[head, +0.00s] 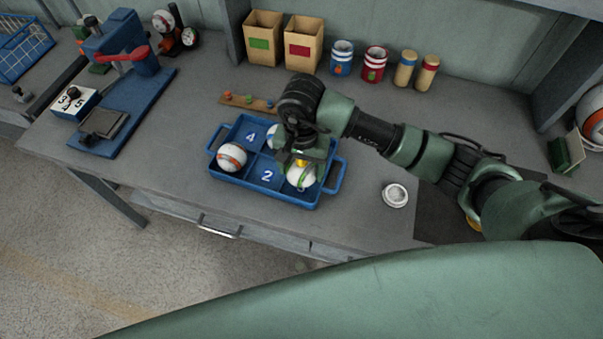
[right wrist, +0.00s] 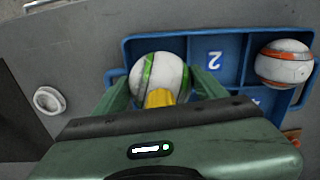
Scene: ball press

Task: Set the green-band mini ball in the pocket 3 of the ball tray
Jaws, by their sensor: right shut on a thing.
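The green-band mini ball (head: 300,178), white with a green stripe, is at the front right pocket of the blue ball tray (head: 230,181). My right gripper (head: 301,165) reaches down over it and is shut on it. In the right wrist view the ball (right wrist: 158,76) sits between the two green fingers, within the tray's end pocket; whether it touches the floor is unclear. That pocket's number is hidden. Pockets 2 and 4 show their numbers and are empty. An orange-band ball (head: 231,157) sits in the front left pocket. A blue-band ball (head: 272,134) is in the back row, partly hidden by my gripper.
A white round dish (head: 395,195) lies right of the tray. A strip with coloured knobs (head: 248,102) lies behind it. A blue press (head: 122,80) with a red lever stands at left. Boxes (head: 263,37) and several jars line the back. Bench left of the tray is clear.

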